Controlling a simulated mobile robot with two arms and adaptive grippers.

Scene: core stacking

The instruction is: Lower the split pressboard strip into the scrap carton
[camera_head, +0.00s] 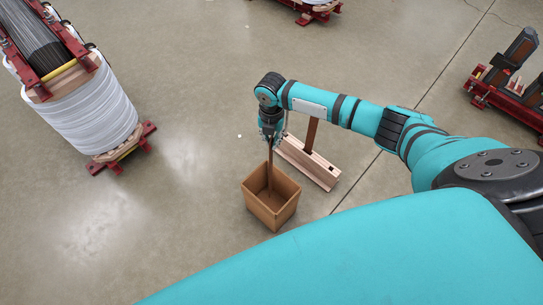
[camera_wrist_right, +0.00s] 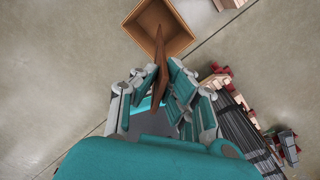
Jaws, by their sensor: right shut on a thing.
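The split pressboard strip (camera_head: 269,165) is a thin brown piece hanging upright from my right gripper (camera_head: 270,137). My right gripper is shut on its upper end. The scrap carton (camera_head: 283,209) is an open brown box on the floor below the gripper. In the head view the strip's lower part shows against the inside of the carton. In the right wrist view the strip (camera_wrist_right: 160,52) runs from between the fingers (camera_wrist_right: 160,82) toward the carton (camera_wrist_right: 186,44). I cannot tell whether it touches the carton floor. My left gripper is not in view.
A pale wooden block (camera_head: 318,168) with an upright brown strip (camera_head: 311,134) stands just behind and right of the carton. A large white-wound coil (camera_head: 92,112) on red supports is at the left. Red-framed gear (camera_head: 509,82) is at the far right. The floor left of the carton is clear.

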